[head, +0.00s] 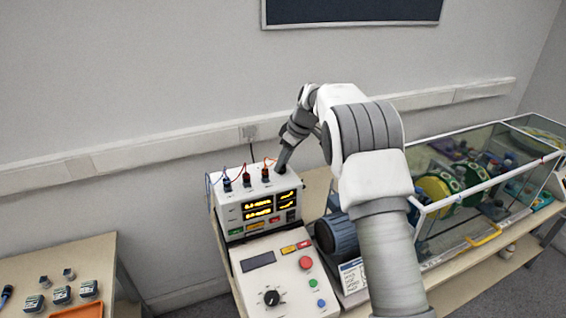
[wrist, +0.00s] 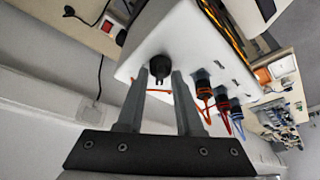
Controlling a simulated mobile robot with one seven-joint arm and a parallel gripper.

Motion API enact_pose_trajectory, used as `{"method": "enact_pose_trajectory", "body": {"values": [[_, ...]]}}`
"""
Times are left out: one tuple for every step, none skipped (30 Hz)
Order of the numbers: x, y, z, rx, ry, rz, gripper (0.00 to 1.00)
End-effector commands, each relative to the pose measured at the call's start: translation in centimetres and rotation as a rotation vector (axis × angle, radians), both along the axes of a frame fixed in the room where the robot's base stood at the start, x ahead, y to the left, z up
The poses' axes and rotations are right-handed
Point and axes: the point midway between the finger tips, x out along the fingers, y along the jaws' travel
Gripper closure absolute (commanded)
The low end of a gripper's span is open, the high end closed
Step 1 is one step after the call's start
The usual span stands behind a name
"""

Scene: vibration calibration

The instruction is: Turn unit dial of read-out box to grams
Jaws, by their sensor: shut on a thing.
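The read-out box (head: 230,222) is white with lit yellow displays and stands on the bench at the middle of the head view. Its top face (wrist: 185,40) fills much of the wrist view. The black unit dial (wrist: 159,67) is on that top face, and the gripper hides it in the head view. My gripper (wrist: 160,78) reaches down to the box's top right corner, also seen in the head view (head: 281,169). Its two fingers are on either side of the dial and shut on it. The dial's marks are not readable.
Plugs with red, orange and blue cables (head: 247,178) stand on the box top, close to the gripper. A control panel (head: 280,278) with a knob and buttons is in front. A glass-walled case (head: 480,190) is at right. A side table (head: 60,268) holds small parts.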

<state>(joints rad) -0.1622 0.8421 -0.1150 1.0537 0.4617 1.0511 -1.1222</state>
Motion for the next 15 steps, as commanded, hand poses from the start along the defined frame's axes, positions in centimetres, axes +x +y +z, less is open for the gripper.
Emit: {"method": "enact_pose_trajectory", "body": {"values": [[-0.06,0.07,-0.11,0.000,-0.001,-0.024,1.00],[-0.05,0.10,-0.09,0.001,-0.002,-0.043,1.00],[-0.06,0.11,-0.13,0.001,-0.003,-0.069,1.00],[-0.10,0.13,-0.16,0.001,-0.001,-0.090,1.00],[-0.11,0.15,-0.15,0.001,-0.001,-0.114,1.00],[-0.11,0.17,-0.10,0.002,-0.003,-0.147,1.00],[-0.13,0.17,-0.11,0.001,-0.002,-0.173,1.00],[-0.14,0.18,-0.14,0.001,-0.003,-0.200,1.00],[-0.16,0.20,-0.11,0.001,-0.002,-0.236,1.00],[-0.17,0.22,-0.07,0.001,-0.003,-0.265,1.00],[-0.18,0.25,-0.05,0.001,-0.003,-0.293,1.00],[-0.22,0.29,-0.05,0.001,-0.002,-0.332,1.00],[-0.20,0.28,-0.04,0.000,-0.002,-0.360,1.00],[-0.20,0.27,0.00,0.000,-0.003,-0.389,1.00],[-0.23,0.31,0.03,0.000,-0.002,-0.426,1.00]]}}
